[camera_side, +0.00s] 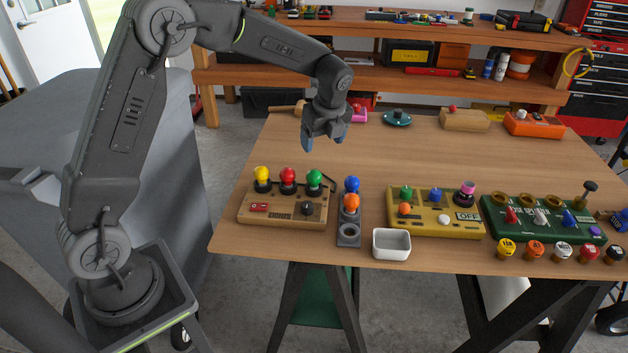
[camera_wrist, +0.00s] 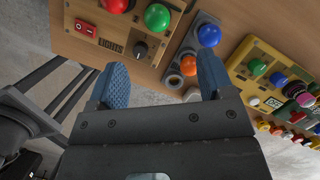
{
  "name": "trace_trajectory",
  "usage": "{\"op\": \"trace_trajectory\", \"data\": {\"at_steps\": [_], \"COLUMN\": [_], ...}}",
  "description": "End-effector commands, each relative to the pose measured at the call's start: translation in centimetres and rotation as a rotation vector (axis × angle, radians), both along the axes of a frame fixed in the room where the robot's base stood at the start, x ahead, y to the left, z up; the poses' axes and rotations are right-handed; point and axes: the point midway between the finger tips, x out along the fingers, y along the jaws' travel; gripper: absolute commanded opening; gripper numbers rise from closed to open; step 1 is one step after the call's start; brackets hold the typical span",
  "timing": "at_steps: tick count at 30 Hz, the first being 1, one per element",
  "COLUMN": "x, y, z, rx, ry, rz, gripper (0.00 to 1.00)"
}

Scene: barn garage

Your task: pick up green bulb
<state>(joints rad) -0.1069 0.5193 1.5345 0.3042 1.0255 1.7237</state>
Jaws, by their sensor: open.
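The green bulb (camera_side: 314,176) stands upright at the right end of a row on the wooden lights box (camera_side: 275,220), beside a red bulb (camera_side: 287,175) and a yellow bulb (camera_side: 262,174). It also shows at the top of the wrist view (camera_wrist: 157,17), with the red bulb (camera_wrist: 114,5) to its left. My gripper (camera_side: 322,146) hangs above the table, higher than and behind the green bulb in the side view. Its blue fingers in the wrist view (camera_wrist: 160,85) are apart and empty. They do not touch the bulb.
Right of the lights box is a grey holder (camera_side: 348,236) with a blue bulb (camera_side: 352,184) and an orange bulb (camera_side: 351,202). A white bowl (camera_side: 391,245) and a yellow panel (camera_side: 437,222) stand farther right. The table (camera_side: 400,155) behind the lights box is mostly clear.

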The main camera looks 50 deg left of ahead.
Motion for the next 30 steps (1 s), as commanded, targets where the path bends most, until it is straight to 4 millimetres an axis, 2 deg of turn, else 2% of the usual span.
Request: {"op": "trace_trajectory", "data": {"at_steps": [9,12,19,27,30], "x": [0.1,0.3,0.2,-0.1,-0.1], "y": [1.5,1.9,2.2,2.9,3.1], "z": [-5.6,-7.0,-8.5,-12.2,-12.9], "rx": [-0.001,0.0,-0.001,-0.001,-0.002], "ry": [0.006,0.003,0.003,0.003,0.002], "rz": [-0.001,0.0,0.001,0.001,0.001], "gripper": [0.74,0.74,0.74,0.74,0.74]}}
